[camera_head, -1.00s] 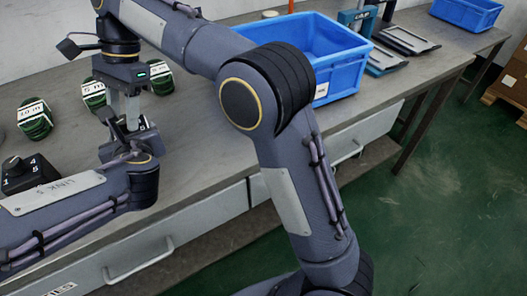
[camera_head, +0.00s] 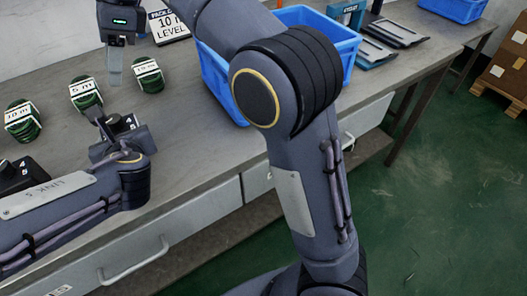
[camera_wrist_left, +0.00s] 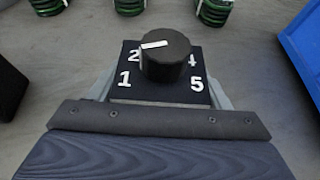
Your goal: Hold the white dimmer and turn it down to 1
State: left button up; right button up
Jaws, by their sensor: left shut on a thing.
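The dimmer (camera_wrist_left: 160,93) is a dark box with a round black knob (camera_wrist_left: 166,62) and white numbers; 1, 2, 4 and 5 are legible in the left wrist view. The knob's white pointer points left, near the 2. The head view shows the dimmer (camera_head: 122,122) small and partly covered. My left gripper (camera_head: 108,135) is low at the table, shut on the dimmer's base with a finger at each side. My right gripper (camera_head: 115,65) is above and behind the dimmer, fingers down and clear of it. Its finger gap is not visible.
Several green coils with white labels (camera_head: 86,92) stand behind the dimmer. A second dark dimmer (camera_head: 12,177) is at the left edge. A blue bin (camera_head: 218,88) stands to the right, partly behind my right arm. Bare table (camera_head: 200,140) lies right of the dimmer.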

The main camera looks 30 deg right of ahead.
jog(key=s+d+f+n+t+y, duration=0.1)
jog(key=s+d+f+n, duration=0.15)
jog(key=d, duration=0.45)
jog(key=s+d+f+n+t+y, duration=0.1)
jog(key=s+d+n, duration=0.2)
jog(key=d, duration=0.4)
jog(key=s+d+f+n+t+h, duration=0.1)
jog(key=s+d+f+n+t, duration=0.1)
jog(key=s+f+n, duration=0.6)
jog(key=shift+s+d+f, duration=0.5)
jog(key=shift+s+f, duration=1.55)
jog(key=shift+s, duration=1.4)
pick_arm(q)
jog(key=o, duration=1)
jog(key=shift+o, duration=0.2)
